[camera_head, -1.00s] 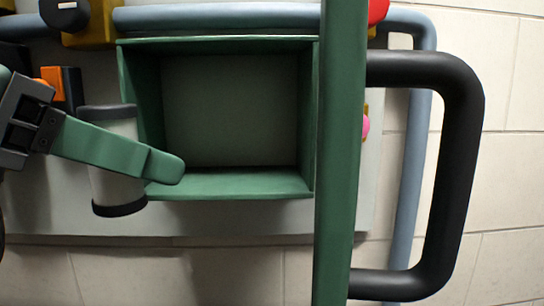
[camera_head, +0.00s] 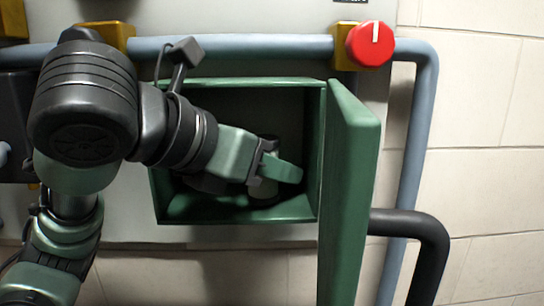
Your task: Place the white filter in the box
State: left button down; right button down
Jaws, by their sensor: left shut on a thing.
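The green box (camera_head: 240,210) is mounted on the wall panel and its front is open. Its green door (camera_head: 350,190) stands swung out on the right. My left arm comes in from the left and reaches into the box. My left gripper (camera_head: 280,172) is inside the opening, shut on the white filter (camera_head: 262,189). I cannot tell whether the filter touches the box floor. My right gripper is not in view.
A blue-grey pipe (camera_head: 260,46) runs above the box and bends down on the right. A red knob (camera_head: 371,44) sits on a yellow mount above the door. Bare wall tiles lie beyond.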

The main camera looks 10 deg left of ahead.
pick_arm(q)
jog(key=shift+f, duration=0.2)
jog(key=shift+s+a, duration=0.1)
jog(key=shift+s, duration=0.05)
jog(key=shift+f, duration=0.1)
jog(key=c, duration=1.2)
grip_release()
jog(key=shift+f, duration=0.1)
jog(key=shift+c, duration=0.2)
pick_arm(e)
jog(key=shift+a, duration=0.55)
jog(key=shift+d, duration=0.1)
pick_arm(q)
jog(key=shift+r, duration=0.3)
jog(key=b+v, duration=0.4)
jog(key=v, duration=0.8)
jog(key=shift+b, duration=0.3)
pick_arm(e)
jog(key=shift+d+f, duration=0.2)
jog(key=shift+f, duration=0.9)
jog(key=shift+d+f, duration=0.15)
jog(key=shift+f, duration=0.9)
